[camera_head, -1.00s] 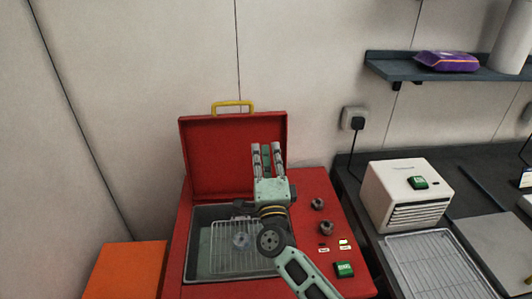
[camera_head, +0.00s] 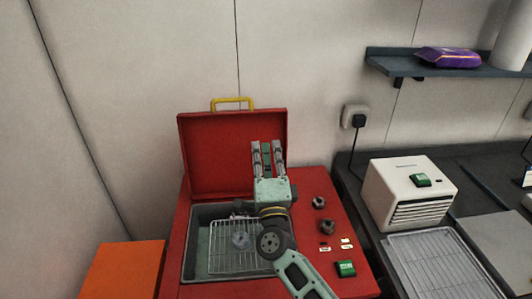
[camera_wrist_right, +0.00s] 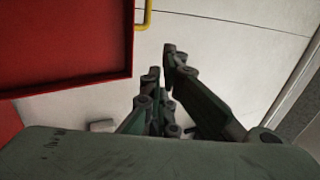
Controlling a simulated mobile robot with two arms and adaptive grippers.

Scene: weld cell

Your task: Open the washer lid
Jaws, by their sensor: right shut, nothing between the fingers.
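The red washer lid (camera_head: 222,150) stands upright at the back of the red washer (camera_head: 180,250), with its yellow handle (camera_head: 232,103) on the top edge. The open tub (camera_head: 198,262) shows below it, with a wire rack (camera_head: 225,255) inside. My right gripper (camera_head: 267,146) is in front of the lid's right part, fingers pointing up, shut and empty. In the right wrist view, the lid (camera_wrist_right: 65,40) and part of the handle (camera_wrist_right: 143,14) are left of the gripper (camera_wrist_right: 162,62); they look apart. My left gripper is not in view.
Dark knobs (camera_head: 327,227) and a green switch (camera_head: 345,268) are on the washer's right panel. A white vented box (camera_head: 385,195) and a wire tray (camera_head: 435,265) are on the dark counter to the right. An orange block (camera_head: 125,270) is at left. A shelf (camera_head: 440,75) is on the wall.

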